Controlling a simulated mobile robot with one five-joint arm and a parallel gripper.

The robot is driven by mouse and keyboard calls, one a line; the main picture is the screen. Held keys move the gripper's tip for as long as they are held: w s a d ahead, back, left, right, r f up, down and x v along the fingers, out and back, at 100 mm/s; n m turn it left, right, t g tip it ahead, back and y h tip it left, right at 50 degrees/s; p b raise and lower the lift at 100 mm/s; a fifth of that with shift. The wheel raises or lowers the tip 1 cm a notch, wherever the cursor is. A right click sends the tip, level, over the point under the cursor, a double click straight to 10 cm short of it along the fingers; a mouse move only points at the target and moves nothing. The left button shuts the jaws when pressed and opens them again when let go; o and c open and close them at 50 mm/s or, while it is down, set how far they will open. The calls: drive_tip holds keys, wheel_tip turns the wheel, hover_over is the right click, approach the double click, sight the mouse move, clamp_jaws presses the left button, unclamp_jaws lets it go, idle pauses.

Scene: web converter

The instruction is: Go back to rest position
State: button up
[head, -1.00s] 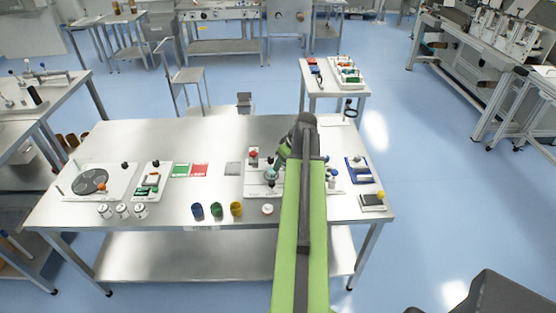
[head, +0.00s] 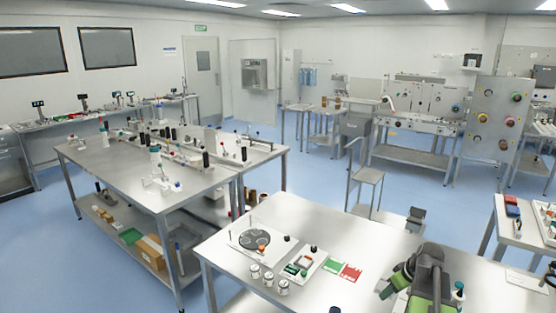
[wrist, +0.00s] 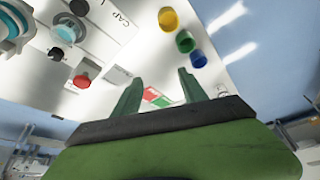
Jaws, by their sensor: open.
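My gripper (wrist: 159,76) is open, with its two green fingers apart and nothing between them in the wrist view. In the head view my dark and green arm end (head: 425,280) is at the lower right, over the near steel table (head: 300,212); its fingertips are hard to make out there. In the wrist view the fingers appear close to a white board (wrist: 125,15) with a red knob (wrist: 81,81) and a teal round part (wrist: 70,30). The distance to the board cannot be told.
Yellow (wrist: 168,19), green (wrist: 185,41) and blue (wrist: 198,59) cups stand near the board. A dark turntable (head: 255,238), white jars and green and red cards (head: 351,273) are on the near table. A second steel table (head: 120,165) stands at left. Blue floor lies between.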

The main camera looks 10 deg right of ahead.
drive_tip(key=w+a+f+n+g+b, duration=0.1)
drive_tip(key=w+a+n, duration=0.15)
drive_tip(key=a, duration=1.15)
drive_tip(key=w+a+f+n+g+b, duration=0.15)
drive_tip(key=w+a, duration=0.25)
drive_tip(key=a, duration=1)
drive_tip(key=s+a+f+m+g+h, duration=0.1)
drive_tip(key=s+a+m+g, duration=0.1)
drive_tip(key=s+a+m, duration=0.4)
drive_tip(key=s+a, duration=0.1)
drive_tip(key=a, duration=0.3)
drive_tip(key=shift+s+f, duration=0.4)
